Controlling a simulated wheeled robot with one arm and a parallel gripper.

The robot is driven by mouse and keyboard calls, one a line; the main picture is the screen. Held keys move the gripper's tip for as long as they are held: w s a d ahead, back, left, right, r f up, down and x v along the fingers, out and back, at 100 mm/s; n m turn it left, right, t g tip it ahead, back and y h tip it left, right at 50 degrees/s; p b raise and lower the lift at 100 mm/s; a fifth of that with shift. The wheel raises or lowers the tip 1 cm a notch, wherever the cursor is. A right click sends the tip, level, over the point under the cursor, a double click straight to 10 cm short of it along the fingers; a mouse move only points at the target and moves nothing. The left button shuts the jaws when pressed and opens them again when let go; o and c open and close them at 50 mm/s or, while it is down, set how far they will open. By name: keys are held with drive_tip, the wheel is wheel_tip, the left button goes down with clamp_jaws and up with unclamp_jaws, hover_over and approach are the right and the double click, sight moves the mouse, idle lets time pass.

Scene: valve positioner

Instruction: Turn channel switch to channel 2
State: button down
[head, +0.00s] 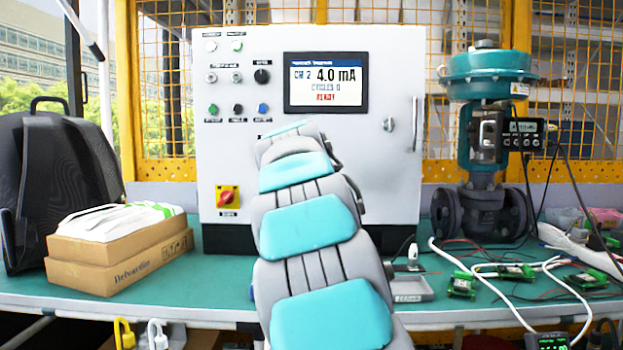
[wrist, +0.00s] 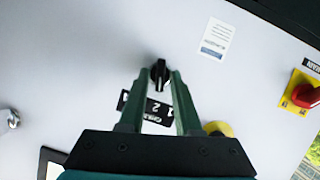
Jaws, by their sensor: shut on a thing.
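The channel switch (wrist: 159,73) is a small black knob on the light control panel, seen in the wrist view beside a black label (wrist: 147,107) with white marks that include a 2. My gripper (wrist: 160,76) has its two green fingers on either side of the knob and is shut on it. The knob's long side runs roughly up and down in that view. In the head view my arm hides the switch and the gripper.
A red and yellow rotary switch (head: 228,197) is at the panel's lower left; it also shows in the wrist view (wrist: 304,94). Buttons and knobs are above it. A teal valve (head: 487,140) stands right, cardboard boxes (head: 120,255) and a backpack (head: 55,170) left.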

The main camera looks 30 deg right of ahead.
drive_tip(key=c, duration=0.9)
unclamp_jaws()
drive_tip(key=shift+s+a, duration=0.1)
drive_tip(key=b+v, duration=0.1)
drive_tip(key=v, duration=0.6)
drive_tip(key=shift+s+a, duration=0.15)
drive_tip(key=shift+s, duration=0.05)
drive_tip(key=shift+r, duration=0.15)
